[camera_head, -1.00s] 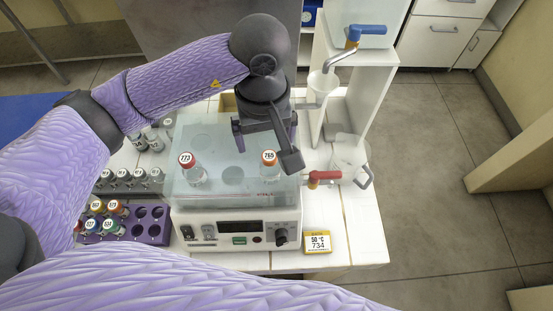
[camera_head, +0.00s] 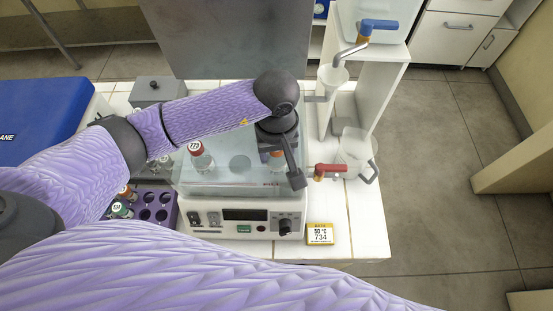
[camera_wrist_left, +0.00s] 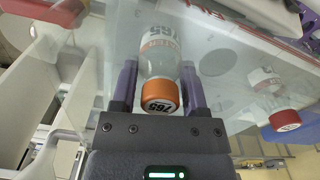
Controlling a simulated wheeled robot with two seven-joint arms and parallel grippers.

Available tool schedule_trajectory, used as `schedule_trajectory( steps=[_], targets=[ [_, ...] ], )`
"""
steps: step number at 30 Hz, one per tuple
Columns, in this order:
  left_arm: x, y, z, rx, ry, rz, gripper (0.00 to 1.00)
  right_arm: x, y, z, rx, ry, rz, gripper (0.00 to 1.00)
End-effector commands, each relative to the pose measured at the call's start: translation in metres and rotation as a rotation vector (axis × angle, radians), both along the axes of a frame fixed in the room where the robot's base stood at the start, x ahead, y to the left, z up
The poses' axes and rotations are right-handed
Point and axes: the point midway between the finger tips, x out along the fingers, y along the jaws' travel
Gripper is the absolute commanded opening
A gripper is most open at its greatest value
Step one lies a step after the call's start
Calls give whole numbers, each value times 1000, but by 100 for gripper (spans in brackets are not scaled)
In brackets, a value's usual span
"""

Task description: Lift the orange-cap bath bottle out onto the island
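The orange-cap bottle, marked 765 in the left wrist view (camera_wrist_left: 161,92), stands in the clear-walled water bath (camera_head: 215,182). In the head view only a bit of the orange-cap bottle (camera_head: 276,157) shows under my gripper. My left gripper (camera_head: 277,153) is down over it from above. A red-cap bottle (camera_head: 196,149), marked 773, stands farther left in the bath. My right gripper is out of view.
A yellow-edged card (camera_head: 320,234) reading 50 °C and 734 stands right of the bath's control panel. A red-handled tap (camera_head: 330,168) and a clear jug (camera_head: 354,150) are right of the bath. White tiled counter (camera_head: 369,215) is bare at front right. A purple rack (camera_head: 157,205) stands left.

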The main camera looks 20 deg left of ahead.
Motion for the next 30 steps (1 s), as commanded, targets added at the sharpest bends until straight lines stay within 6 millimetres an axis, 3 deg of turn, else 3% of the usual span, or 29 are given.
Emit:
schedule_trajectory(
  steps=[1, 6, 14, 21, 30],
  targets=[
    [0, 0, 0, 0, 0, 0, 31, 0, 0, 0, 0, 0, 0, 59],
    [0, 0, 0, 0, 0, 0, 0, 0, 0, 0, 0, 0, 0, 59],
    [1, 0, 7, -1, -2, 0, 0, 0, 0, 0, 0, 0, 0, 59],
    [1, 0, 69, -2, -7, 0, 0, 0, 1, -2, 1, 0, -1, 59],
    [0, 0, 125, 0, -2, 0, 0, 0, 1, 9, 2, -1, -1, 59]
  ],
)
